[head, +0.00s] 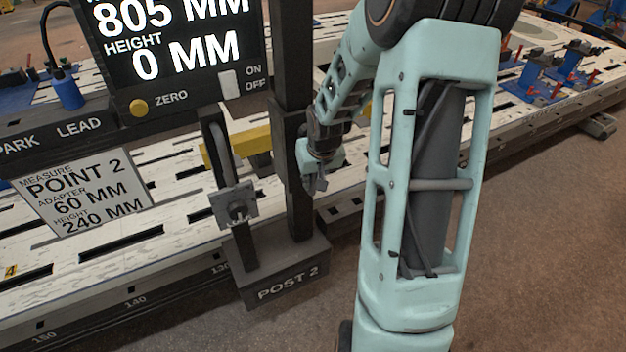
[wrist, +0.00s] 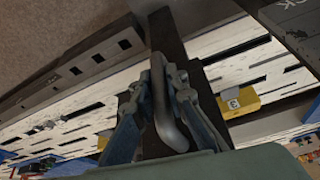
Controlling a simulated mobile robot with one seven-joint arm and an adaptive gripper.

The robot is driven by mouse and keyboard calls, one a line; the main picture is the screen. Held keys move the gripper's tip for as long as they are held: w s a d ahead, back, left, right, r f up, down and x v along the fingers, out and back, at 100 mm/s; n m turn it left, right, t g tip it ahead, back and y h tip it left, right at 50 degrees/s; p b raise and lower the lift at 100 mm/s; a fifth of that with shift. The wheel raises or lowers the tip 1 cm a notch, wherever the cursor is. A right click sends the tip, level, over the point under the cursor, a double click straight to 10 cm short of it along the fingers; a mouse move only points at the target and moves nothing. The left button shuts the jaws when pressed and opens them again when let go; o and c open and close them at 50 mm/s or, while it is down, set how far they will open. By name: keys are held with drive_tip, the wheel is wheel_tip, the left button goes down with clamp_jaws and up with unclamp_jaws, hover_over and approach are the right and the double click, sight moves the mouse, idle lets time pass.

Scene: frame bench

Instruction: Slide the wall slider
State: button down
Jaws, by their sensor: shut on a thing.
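No part is labelled as a wall slider. In the wrist view, a grey rounded bar (wrist: 166,110), like a handle, stands in front of a dark upright post. My gripper (wrist: 165,85) has its two fingers on either side of this bar and is shut on it. In the head view, my gripper (head: 314,182) is at the right side of the dark post (head: 300,205) that rises from the base marked POST 2 (head: 288,288). The bar between its fingers is hidden there. My arm covers much of the right side.
A display (head: 180,45) reads 805 MM and height 0 MM. A label (head: 85,195) reads POINT 2, adapter 60 MM, height 240 MM. A grey bracket (head: 235,205) hangs left of the post. A yellow block (head: 240,147) lies behind on the slotted white bench (head: 165,235).

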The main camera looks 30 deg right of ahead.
wheel_tip(320, 180, up, 17)
drive_tip(key=p, duration=1.3)
drive_tip(key=c, duration=1.9)
unclamp_jaws()
drive_tip(key=shift+f, duration=0.1)
drive_tip(key=shift+c, duration=0.2)
drive_tip(key=v, duration=1.2)
drive_tip(key=shift+w, duration=0.1)
